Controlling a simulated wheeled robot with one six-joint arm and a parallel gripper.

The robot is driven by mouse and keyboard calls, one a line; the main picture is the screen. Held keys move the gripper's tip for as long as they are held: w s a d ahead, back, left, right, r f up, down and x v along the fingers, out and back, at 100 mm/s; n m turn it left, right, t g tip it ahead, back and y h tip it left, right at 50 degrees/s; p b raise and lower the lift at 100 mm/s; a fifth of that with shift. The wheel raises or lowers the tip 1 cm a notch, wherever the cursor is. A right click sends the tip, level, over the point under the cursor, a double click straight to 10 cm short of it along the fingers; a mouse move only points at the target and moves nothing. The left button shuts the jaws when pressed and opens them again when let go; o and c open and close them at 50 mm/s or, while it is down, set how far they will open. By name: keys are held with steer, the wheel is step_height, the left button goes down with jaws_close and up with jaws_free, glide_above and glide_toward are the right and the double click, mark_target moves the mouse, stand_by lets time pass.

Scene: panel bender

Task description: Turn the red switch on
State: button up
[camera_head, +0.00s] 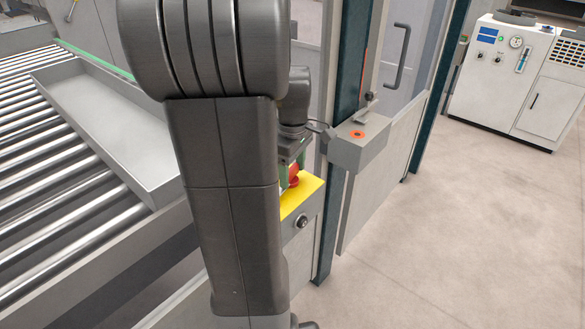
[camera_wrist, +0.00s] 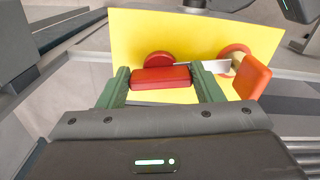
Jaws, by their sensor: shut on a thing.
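The red switch handle (camera_wrist: 160,78) is a red block beside a round red base on a yellow plate (camera_wrist: 185,25) in the wrist view. My gripper (camera_wrist: 160,72) has its green fingers on both sides of this handle and is shut on it. In the head view, my gripper (camera_head: 289,158) reaches down to the yellow plate (camera_head: 310,192), where a red part (camera_head: 294,181) shows below the fingers. My arm hides much of the plate there.
A round black knob (camera_head: 302,222) sits on the box front below the yellow plate. A grey box (camera_head: 358,149) with an orange-ringed button stands close to the right. A roller conveyor (camera_head: 60,200) with a grey tray (camera_head: 60,75) lies left.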

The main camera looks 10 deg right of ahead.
mark_target(292, 170)
steer(key=shift+r, duration=0.1)
steer(key=o, duration=1.4)
step_height(292, 170, up, 14)
steer(key=shift+f, duration=0.1)
steer(key=shift+f, duration=0.15)
step_height(292, 170, down, 14)
steer(key=shift+r, duration=0.15)
